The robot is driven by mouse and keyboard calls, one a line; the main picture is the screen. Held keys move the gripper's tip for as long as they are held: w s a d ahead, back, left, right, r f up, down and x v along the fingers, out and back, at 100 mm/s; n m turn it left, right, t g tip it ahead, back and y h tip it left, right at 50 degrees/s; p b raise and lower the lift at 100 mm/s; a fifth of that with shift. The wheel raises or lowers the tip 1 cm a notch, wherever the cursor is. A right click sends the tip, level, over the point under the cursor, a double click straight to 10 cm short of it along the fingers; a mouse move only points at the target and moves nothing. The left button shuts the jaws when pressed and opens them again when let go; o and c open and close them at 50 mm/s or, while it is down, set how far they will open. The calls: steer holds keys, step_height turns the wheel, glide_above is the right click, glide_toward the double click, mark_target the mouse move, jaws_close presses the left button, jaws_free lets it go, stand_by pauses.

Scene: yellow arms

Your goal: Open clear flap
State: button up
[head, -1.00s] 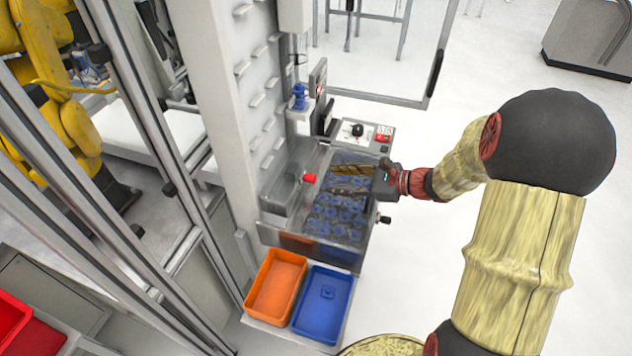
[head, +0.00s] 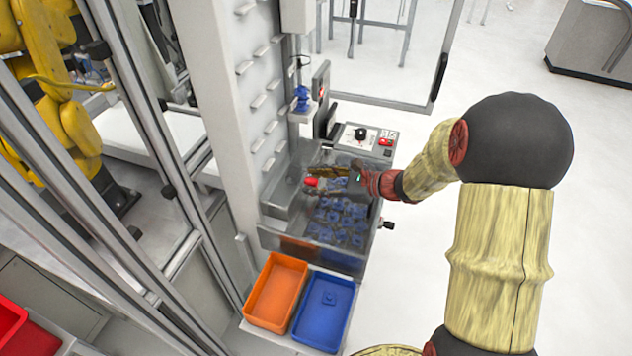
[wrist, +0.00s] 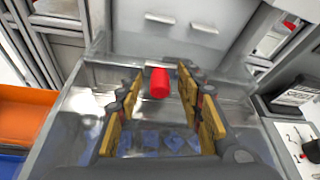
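The clear flap (head: 345,238) is a transparent cover over a box of several blue parts, beside the grey column. A red knob (head: 311,182) stands at its left side and also shows in the wrist view (wrist: 160,83). My gripper (head: 318,181) reaches over the flap from the right, with its fingertips at the knob. In the wrist view my gripper (wrist: 160,98) has its two yellow-padded fingers wide apart, one on each side of the knob. Gaps show between the knob and both fingers. The flap looks closed over the blue parts.
The grey column (head: 228,120) rises close on the left. Floor to the right is open.

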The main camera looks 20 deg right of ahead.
steer(key=shift+c, duration=1.2)
jaws_close()
